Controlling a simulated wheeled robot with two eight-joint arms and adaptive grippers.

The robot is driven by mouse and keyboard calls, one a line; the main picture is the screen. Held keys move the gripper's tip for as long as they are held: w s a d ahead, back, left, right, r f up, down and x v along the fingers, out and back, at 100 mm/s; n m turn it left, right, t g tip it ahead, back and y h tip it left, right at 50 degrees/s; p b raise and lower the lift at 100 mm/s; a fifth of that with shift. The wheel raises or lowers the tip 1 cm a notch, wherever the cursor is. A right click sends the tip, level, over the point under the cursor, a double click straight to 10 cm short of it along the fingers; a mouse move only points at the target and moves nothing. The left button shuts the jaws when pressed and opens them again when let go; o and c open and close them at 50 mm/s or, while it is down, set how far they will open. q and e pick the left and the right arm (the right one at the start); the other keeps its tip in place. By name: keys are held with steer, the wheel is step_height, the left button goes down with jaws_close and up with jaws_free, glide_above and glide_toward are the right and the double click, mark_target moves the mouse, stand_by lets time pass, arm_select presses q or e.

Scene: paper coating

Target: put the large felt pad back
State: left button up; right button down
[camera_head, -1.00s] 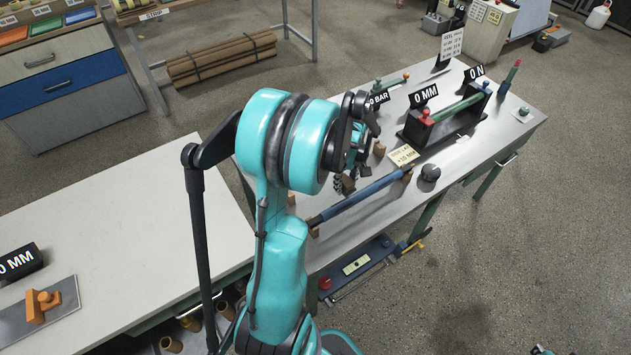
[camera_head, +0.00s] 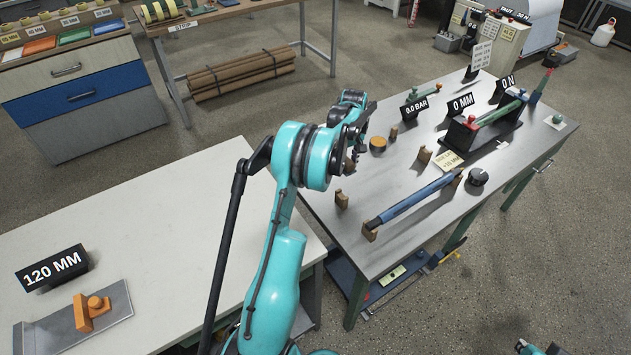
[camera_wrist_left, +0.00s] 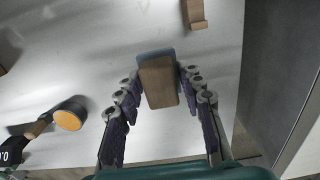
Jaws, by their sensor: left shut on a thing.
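A wooden block with a grey-blue pad face (camera_wrist_left: 160,85), which I take to be the large felt pad, sits between the fingers of my left gripper (camera_wrist_left: 157,100) in the left wrist view. The gripper is shut on it. In the head view my left gripper (camera_head: 352,150) is over the far left part of the metal table, partly behind my own arm. Only a bit of brown block (camera_head: 348,167) shows there. Part of what looks like my right gripper (camera_head: 535,348) shows at the bottom right edge; its fingers are too cut off to judge.
The metal table (camera_head: 400,180) holds wooden stands (camera_head: 342,200), a blue roller (camera_head: 418,197), an orange-topped disc (camera_head: 378,145), a black knob (camera_head: 478,177) and a roller fixture (camera_head: 485,130). A pale table (camera_head: 150,220) at left carries an orange-handled tool (camera_head: 92,310).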

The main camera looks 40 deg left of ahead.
arm_select(q)
steer(key=s+a+f+b, duration=0.1)
steer(key=a, duration=0.1)
steer(key=s+a+f, duration=0.1)
steer(key=a+f, duration=0.1)
steer(key=a, duration=0.1)
steer(key=s+a+f+b, duration=0.1)
steer(key=a+f, duration=0.1)
steer(key=shift+a+f+b, duration=0.1)
steer(key=shift+a+b, duration=0.1)
steer(key=shift+b, duration=0.1)
steer(key=shift+f+b, duration=0.85)
steer(key=shift+f, duration=0.95)
steer(key=shift+s, duration=0.1)
steer(key=shift+f, duration=0.2)
steer(key=o, duration=1.2)
steer(key=shift+r, duration=0.15)
